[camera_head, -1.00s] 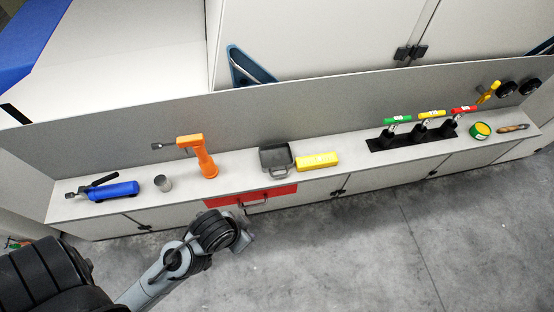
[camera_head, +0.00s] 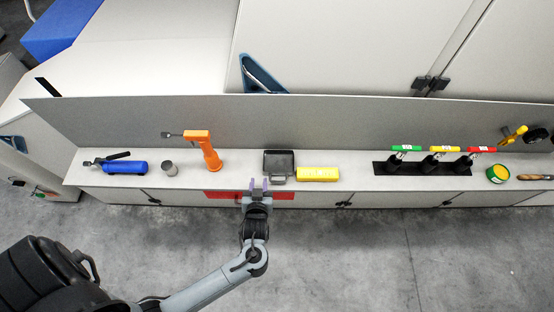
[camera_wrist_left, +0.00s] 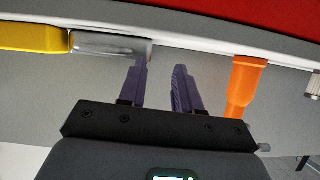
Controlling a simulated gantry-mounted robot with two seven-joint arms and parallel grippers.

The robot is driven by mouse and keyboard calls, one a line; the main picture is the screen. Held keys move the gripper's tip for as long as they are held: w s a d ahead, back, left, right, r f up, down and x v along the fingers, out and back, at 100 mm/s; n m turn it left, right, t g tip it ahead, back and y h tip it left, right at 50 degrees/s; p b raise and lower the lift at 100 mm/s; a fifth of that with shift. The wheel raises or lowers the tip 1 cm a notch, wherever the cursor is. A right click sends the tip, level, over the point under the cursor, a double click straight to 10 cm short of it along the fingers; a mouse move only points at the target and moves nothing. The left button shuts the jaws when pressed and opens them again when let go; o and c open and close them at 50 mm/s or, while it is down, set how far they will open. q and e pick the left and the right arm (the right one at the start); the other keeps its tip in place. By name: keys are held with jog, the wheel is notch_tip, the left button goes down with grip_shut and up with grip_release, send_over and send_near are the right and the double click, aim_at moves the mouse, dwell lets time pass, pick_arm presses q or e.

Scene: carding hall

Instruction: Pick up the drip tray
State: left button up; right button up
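The drip tray (camera_head: 278,160) is a dark grey, shallow rectangular tray on the narrow light shelf in the head view. In the left wrist view its grey side (camera_wrist_left: 108,46) shows at the upper left. My left gripper (camera_head: 259,183) is at the shelf's front edge, just left of and in front of the tray. In the left wrist view its two purple fingers (camera_wrist_left: 160,68) are apart with nothing between them. The tray appears beside the fingers, not between them; whether one touches it I cannot tell. My right gripper is not in view.
A yellow block (camera_head: 318,174) stands close to the tray's right. An orange tool (camera_head: 209,152), a grey cup (camera_head: 169,168) and a blue tool (camera_head: 124,167) are to the left. Colored-handled levers (camera_head: 441,150) stand farther right.

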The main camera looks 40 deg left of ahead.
aim_at(264, 158)
pick_arm(q)
jog(key=w+r, duration=0.2)
jog(key=shift+w+r, duration=0.1)
jog(key=shift+w, duration=0.3)
jog(key=shift+t, duration=0.3)
jog(key=x, duration=0.4)
jog(key=shift+w, duration=0.1)
jog(key=shift+w+a+f, duration=0.35)
jog(key=shift+w+a, duration=0.05)
jog(key=shift+a, duration=0.1)
jog(key=shift+x, duration=2.2)
jog(key=shift+s+f, duration=0.1)
grip_shut()
